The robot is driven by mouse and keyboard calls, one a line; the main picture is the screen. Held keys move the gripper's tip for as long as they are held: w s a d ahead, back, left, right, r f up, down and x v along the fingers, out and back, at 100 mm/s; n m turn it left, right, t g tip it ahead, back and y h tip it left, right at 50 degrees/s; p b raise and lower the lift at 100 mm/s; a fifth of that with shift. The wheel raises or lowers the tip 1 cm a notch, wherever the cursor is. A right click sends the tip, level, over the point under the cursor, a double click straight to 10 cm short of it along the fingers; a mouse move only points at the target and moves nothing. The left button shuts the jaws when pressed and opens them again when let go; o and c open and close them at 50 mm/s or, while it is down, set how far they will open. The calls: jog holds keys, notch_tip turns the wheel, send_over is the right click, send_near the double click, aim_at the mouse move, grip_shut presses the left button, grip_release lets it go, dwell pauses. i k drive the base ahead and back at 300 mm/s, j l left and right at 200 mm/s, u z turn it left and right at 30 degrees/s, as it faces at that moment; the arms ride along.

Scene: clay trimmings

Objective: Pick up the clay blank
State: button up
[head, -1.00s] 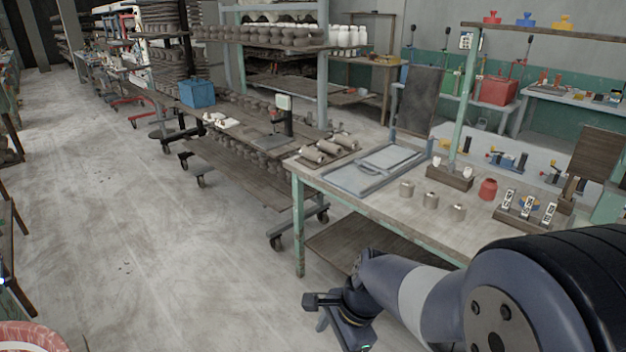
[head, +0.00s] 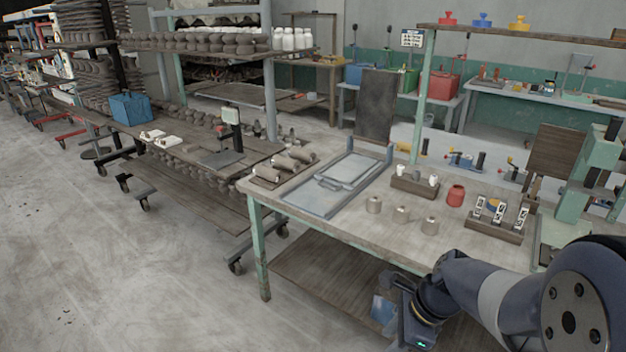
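Several pieces could be the clay blank, and I cannot tell which is meant. Three short grey cylinders stand upright in a row on the worktable (head: 330,228): a left one (head: 373,205), a middle one (head: 401,215) and a right one (head: 430,226). Several longer clay rolls (head: 270,174) lie on a dark board at the table's left end. My gripper (head: 400,318) is low in front of the table's front edge, below the top and apart from all the clay. Its fingers are dark and partly hidden, so their opening is unclear.
A grey tray (head: 318,203) lies left of the cylinders. A red jar (head: 455,195), a small rack (head: 414,188) and a stamp holder (head: 494,229) stand behind and right. A green post rises from the table. Open floor (head: 90,270) lies left.

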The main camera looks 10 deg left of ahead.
aim_at(260, 170)
jog(key=i+j+z, duration=0.25)
jog(key=i+j, duration=0.15)
jog(key=j, duration=0.2)
jog(key=i+j+z, duration=0.25)
jog(key=j, duration=0.4)
jog(key=i+j+z, duration=0.25)
jog(key=j, duration=0.5)
jog(key=i+j, duration=0.15)
jog(key=j, duration=0.25)
jog(key=i+j, duration=0.15)
jog(key=j, duration=0.2)
jog(key=i+j, duration=0.2)
jog(key=j, duration=0.2)
jog(key=i+j, duration=0.15)
jog(key=j, duration=0.2)
jog(key=i+j, duration=0.15)
jog(key=j, duration=0.25)
jog(key=i+j, duration=0.15)
jog(key=j, duration=0.2)
jog(key=z, duration=0.05)
